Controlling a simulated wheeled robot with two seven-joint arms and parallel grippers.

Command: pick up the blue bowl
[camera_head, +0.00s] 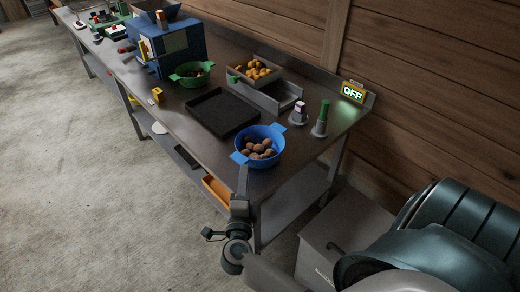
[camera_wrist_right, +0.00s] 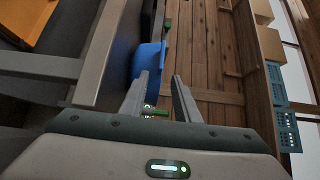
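The blue bowl (camera_head: 272,134) stands upright near the front right corner of the metal table, with a handle on each side and several round brown chestnuts inside. My right gripper (camera_head: 243,168) comes up from below, with its fingers at the bowl's near left handle. In the right wrist view, the gripper (camera_wrist_right: 160,76) is open, and part of the blue bowl (camera_wrist_right: 147,60) shows just beyond its fingertips. I cannot tell whether a finger touches the bowl. My left gripper is not in view.
On the metal table (camera_head: 180,125), a black tray (camera_head: 222,112) lies left of the bowl.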

